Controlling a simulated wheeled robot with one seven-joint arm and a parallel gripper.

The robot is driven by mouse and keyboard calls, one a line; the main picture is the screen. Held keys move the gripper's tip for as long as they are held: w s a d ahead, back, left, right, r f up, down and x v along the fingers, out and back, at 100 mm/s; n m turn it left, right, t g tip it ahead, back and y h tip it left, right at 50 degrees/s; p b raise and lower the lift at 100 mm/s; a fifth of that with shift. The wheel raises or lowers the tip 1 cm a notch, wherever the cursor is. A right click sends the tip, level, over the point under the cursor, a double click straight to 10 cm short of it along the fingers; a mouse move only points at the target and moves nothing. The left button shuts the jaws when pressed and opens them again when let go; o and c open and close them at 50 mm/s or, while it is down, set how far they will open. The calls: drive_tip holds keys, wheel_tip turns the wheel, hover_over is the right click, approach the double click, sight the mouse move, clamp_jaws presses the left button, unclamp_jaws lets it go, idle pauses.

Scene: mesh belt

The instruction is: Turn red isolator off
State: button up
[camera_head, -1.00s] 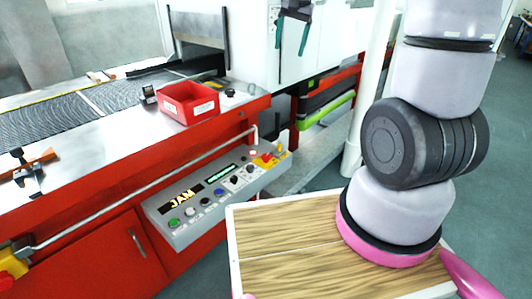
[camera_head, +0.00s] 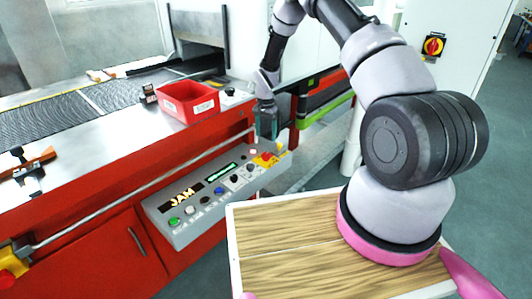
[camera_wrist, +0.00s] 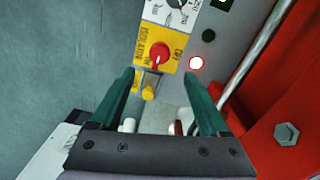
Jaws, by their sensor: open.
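The red isolator (camera_head: 267,157) is a red rotary knob on a yellow plate at the right end of the grey control panel (camera_head: 207,213). In the wrist view the isolator (camera_wrist: 160,53) shows near the top middle, its handle pointing down the picture and "ISOLATOR" and "OFF" printed on the plate. My gripper (camera_head: 267,132) is just above and behind the knob in the head view. In the wrist view my gripper (camera_wrist: 158,78) has its two teal fingers apart, with nothing between the tips. The knob lies ahead of the gap, not visibly touched.
Buttons and a lit "JAM" display (camera_head: 183,198) sit along the panel. A yellow piece (camera_wrist: 148,93) hangs just below the isolator plate. A metal rail (camera_wrist: 255,58) runs beside the panel. A red bin (camera_head: 188,102) stands behind. Another red-yellow switch (camera_head: 433,45) is on the white cabinet.

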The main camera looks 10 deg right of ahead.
sight(266, 154)
wheel_tip(266, 154, down, 10)
drive_tip(key=shift+r, duration=0.1)
idle(0.4)
clamp_jaws()
